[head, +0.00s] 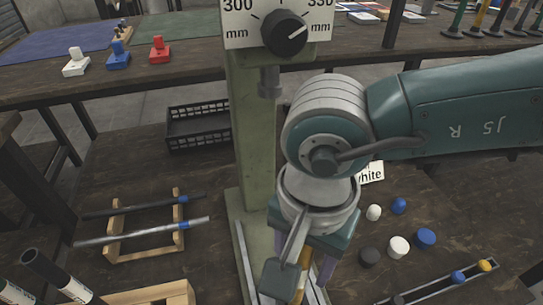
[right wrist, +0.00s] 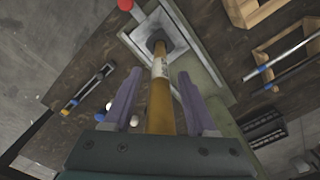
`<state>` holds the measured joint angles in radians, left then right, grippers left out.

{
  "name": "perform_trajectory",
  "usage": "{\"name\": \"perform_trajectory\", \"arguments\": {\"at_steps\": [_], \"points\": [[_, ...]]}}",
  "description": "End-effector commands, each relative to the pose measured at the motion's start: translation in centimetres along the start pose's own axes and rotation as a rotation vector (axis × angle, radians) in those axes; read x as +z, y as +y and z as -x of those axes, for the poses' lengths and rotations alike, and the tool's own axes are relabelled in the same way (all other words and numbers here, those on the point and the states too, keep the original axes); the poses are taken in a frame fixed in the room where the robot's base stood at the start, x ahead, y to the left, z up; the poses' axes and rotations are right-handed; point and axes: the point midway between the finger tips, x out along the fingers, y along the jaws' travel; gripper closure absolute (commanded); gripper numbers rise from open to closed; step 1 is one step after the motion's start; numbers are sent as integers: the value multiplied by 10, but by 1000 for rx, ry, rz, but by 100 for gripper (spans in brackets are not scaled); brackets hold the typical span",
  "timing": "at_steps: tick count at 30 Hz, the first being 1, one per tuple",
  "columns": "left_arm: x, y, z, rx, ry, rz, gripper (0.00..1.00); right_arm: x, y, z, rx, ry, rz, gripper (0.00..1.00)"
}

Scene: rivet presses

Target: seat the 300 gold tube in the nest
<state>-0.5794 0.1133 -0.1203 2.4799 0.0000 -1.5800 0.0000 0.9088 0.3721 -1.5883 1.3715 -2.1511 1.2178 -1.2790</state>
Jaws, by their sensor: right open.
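The gold tube (right wrist: 160,95) with a white label stands between the two purple fingers of my right gripper (right wrist: 160,75). The fingers are open, with a gap on each side of the tube. Its far end meets a dark round socket, the nest (right wrist: 157,38), on the press's pale base plate; I cannot tell how deep it sits. In the head view my right gripper (head: 300,272) is low at the press, and only a sliver of the gold tube (head: 299,287) shows. The nest is hidden there by my arm. My left gripper is not in view.
The green press column (head: 252,130) carries a dial (head: 284,34) between 300 and 330 mm. A wooden rack (head: 178,230) at left holds a black and a silver tube. Several caps (head: 399,246) and a narrow tray (head: 412,297) lie at right. A black crate (head: 196,126) stands behind.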

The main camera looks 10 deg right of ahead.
Motion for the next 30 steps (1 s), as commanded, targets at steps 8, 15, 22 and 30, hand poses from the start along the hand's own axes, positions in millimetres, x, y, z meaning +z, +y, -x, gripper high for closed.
{"name": "perform_trajectory", "arguments": {"at_steps": [8, 15, 22, 30], "points": [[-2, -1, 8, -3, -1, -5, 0, -1, -1, 19, -2, 1, 2, 43], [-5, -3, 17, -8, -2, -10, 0, -1, -1, 73, -4, 2, 2, 43], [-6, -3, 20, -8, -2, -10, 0, 0, -1, 112, -3, 0, 1, 43], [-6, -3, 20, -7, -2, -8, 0, 0, 0, 124, 0, 0, 0, 43]]}}
